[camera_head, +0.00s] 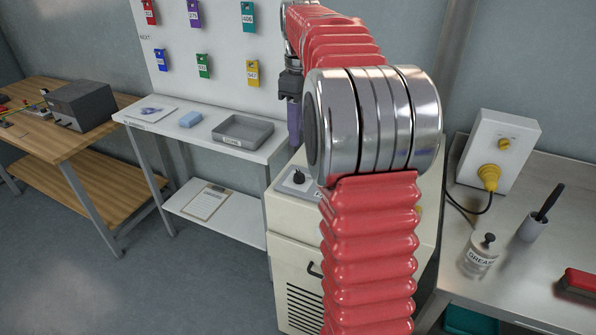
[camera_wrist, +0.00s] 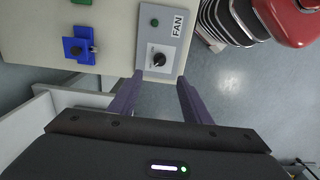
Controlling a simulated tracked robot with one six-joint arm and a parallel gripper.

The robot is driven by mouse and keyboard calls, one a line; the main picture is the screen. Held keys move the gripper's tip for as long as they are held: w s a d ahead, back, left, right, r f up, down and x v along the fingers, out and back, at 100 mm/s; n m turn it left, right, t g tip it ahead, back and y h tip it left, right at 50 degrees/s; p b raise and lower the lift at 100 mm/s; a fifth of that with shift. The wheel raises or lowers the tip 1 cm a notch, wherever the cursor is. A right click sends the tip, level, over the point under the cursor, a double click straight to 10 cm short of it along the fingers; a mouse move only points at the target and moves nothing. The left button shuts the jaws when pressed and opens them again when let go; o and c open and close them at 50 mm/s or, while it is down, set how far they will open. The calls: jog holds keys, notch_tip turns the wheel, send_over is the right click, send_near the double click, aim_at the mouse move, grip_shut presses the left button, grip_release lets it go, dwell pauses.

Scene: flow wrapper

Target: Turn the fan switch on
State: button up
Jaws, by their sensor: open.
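The fan switch is a black rotary knob (camera_wrist: 159,59) on a grey plate (camera_wrist: 155,40) labelled FAN, with a green round part (camera_wrist: 155,22) on the same plate. In the head view the knob (camera_head: 298,176) sits on top of the cream cabinet (camera_head: 290,218). My gripper (camera_wrist: 158,80) has two purple fingers, spread apart with nothing between them. In the wrist view the knob lies just beyond the fingertips, roughly centred between them. In the head view my gripper (camera_head: 294,125) points down above the plate, partly hidden by my arm. The knob's exact pointer direction is too small to tell.
A blue piece with a lock-like part (camera_wrist: 80,47) sits beside the plate. A white bench (camera_head: 200,135) with a grey tray (camera_head: 243,131) stands left. A steel bench (camera_head: 530,225) with a grease bottle (camera_head: 480,255) and yellow-plugged box (camera_head: 495,150) stands right. My arm hides much of the cabinet top.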

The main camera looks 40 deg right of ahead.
aim_at(299, 173)
jog(key=shift+f, duration=0.15)
notch_tip(299, 173, down, 14)
jog(key=shift+r, duration=0.2)
dwell(0.6)
jog(key=shift+c, duration=0.2)
jog(key=c, duration=0.9)
jog(key=shift+a, duration=0.35)
jog(key=shift+c, duration=0.5)
jog(key=shift+d, duration=0.2)
